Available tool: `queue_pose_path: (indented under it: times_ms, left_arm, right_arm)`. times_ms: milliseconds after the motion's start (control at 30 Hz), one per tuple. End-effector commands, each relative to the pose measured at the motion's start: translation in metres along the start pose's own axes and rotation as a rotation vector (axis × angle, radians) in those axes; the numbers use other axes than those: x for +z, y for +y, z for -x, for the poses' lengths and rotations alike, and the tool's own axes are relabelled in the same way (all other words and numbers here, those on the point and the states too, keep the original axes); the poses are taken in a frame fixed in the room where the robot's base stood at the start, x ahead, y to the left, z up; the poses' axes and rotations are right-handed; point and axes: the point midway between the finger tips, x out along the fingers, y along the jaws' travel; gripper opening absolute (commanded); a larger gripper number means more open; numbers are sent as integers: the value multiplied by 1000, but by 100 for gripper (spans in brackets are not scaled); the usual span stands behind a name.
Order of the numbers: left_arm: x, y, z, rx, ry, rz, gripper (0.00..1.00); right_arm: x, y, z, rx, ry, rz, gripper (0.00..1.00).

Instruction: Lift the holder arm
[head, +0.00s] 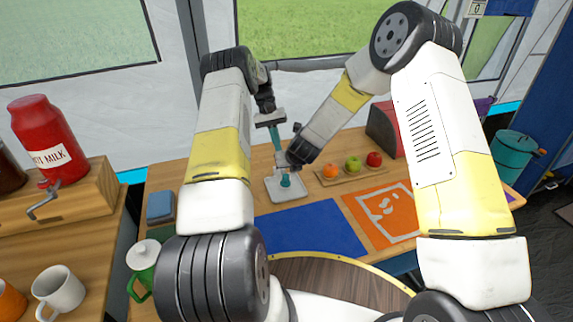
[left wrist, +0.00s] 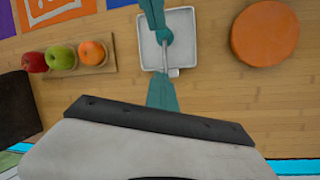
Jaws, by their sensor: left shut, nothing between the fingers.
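The holder shows as a pale square base (head: 277,192) on the wooden table, with a teal upright part (head: 285,180) over it. In the left wrist view the base (left wrist: 181,20) is seen from above, and a teal piece with a rounded end (left wrist: 165,36) reaches over it from the top edge. My left gripper (head: 281,150) is shut and empty, pointing down behind the base; its teal fingers (left wrist: 163,75) overlap the base's near edge in the wrist view.
An orange, a green apple and a red apple lie on a wooden board (head: 347,178). A blue mat (head: 315,225) and an orange mat (head: 398,207) lie in front. A round orange disc (left wrist: 265,32) lies beside the base. A green pot (head: 143,262) stands front left.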

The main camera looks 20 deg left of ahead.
Motion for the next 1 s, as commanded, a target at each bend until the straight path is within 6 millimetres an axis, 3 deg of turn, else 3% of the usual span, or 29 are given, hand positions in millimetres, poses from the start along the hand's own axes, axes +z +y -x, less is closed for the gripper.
queue_pose_path:
  times_ms: [267,500,833,1000]
  left_arm:
    - [0,0,0,0,0,0,0]
    - [0,0,0,0,0,0,46]
    - [0,0,2,0,0,0,46]
    - [-1,0,19,0,3,0,46]
  right_arm:
    - [0,0,0,0,0,0,0]
    - [0,0,0,0,0,0,0]
    - [0,0,0,0,0,0,0]
    - [0,0,0,0,0,0,0]
